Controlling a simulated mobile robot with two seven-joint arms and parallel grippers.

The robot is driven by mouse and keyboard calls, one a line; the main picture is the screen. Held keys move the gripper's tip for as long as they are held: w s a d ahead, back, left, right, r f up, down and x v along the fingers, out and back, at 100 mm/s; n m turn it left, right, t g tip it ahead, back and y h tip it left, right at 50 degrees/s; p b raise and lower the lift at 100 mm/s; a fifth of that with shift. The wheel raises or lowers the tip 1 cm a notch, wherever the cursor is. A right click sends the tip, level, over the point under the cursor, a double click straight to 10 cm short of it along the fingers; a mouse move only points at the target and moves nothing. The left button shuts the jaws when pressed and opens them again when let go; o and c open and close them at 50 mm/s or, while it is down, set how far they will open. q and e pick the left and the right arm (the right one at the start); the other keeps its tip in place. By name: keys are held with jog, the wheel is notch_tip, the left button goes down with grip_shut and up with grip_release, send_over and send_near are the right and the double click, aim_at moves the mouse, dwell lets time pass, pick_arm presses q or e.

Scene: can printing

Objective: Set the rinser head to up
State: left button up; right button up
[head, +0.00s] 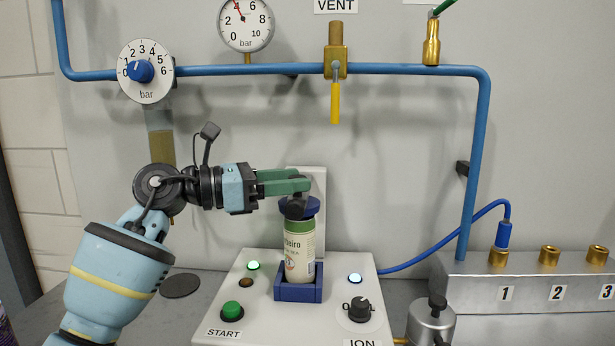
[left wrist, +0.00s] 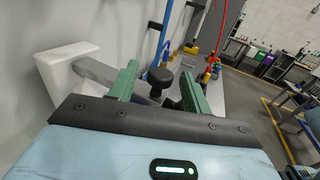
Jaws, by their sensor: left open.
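The rinser head (head: 314,205) is a blue cap-like piece at the top of a printed can (head: 300,245), which stands upright in a blue holder (head: 298,289). A black knob (head: 294,208) sits at the front of the head. My left gripper (head: 300,183) reaches in from the left, level, with its green fingers just above the head and knob. In the left wrist view the gripper (left wrist: 159,80) is open, and the black knob (left wrist: 160,77) shows between its fingers. The fingers partly hide the head and its white post (head: 306,170). My right gripper is not in view.
The white console (head: 255,318) carries a green START button (head: 232,309) and a black ION dial (head: 359,309). Blue pipe, gauges and a yellow-handled vent valve (head: 335,100) are on the wall behind. A grey manifold (head: 530,270) with numbered brass ports stands at right.

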aim_at(308, 204)
pick_arm(q)
jog(key=shift+x, duration=1.8)
grip_shut()
